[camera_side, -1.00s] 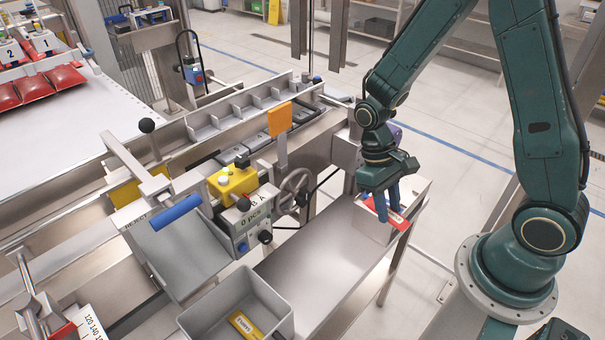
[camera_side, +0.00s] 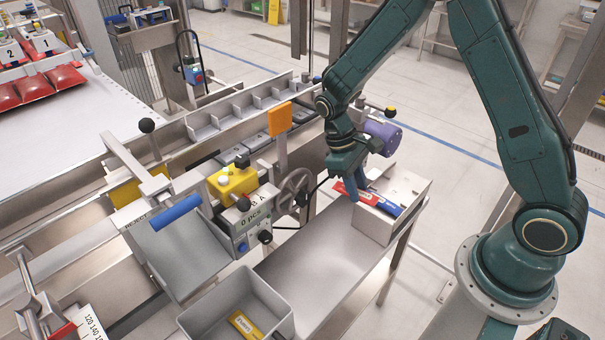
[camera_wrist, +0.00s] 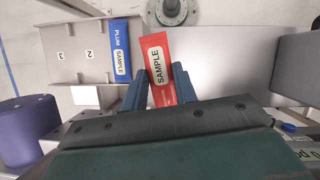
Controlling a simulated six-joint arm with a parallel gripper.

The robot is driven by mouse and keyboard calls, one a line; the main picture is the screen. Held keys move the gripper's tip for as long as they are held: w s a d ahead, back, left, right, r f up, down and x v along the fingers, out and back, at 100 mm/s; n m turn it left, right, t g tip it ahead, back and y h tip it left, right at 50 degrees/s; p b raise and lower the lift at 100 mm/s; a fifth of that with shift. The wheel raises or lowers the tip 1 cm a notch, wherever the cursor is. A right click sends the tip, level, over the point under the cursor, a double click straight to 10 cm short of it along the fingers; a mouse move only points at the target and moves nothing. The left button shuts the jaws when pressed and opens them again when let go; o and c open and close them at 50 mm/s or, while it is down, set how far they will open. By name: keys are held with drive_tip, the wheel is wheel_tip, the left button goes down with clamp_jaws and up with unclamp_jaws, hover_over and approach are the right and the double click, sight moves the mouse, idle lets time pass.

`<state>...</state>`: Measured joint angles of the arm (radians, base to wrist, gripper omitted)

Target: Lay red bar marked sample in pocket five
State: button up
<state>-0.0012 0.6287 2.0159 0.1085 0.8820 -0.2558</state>
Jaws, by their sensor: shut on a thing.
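The red bar with a white SAMPLE label (camera_wrist: 159,62) is between the blue fingers of my gripper (camera_wrist: 160,88) in the wrist view. In the side view my gripper (camera_side: 361,182) is shut on the red bar (camera_side: 346,191), at the left side of the pale metal holder (camera_side: 371,226). The red bar's near end is hidden by the gripper in the wrist view. Whether it clears the holder completely is hard to tell. A row of open grey pockets (camera_side: 203,132) runs along the conveyor; no pocket numbers are readable there.
A blue bar (camera_wrist: 120,48) marked PLUM SAMPLE lies in the holder, beside numbers 2 and 3. An orange plate (camera_side: 280,119) stands upright before the pockets. A handwheel (camera_side: 294,185), yellow box (camera_side: 233,181) and purple cylinder (camera_side: 383,136) are near. A grey bin (camera_side: 271,291) holds a yellow bar.

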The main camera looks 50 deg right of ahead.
drive_tip(key=w+d+m, duration=0.2)
drive_tip(key=w+d, duration=0.3)
drive_tip(key=w, duration=0.1)
drive_tip(key=shift+w+r+y, duration=0.3)
drive_tip(key=shift+r+y, duration=0.05)
drive_tip(key=shift+y, duration=0.05)
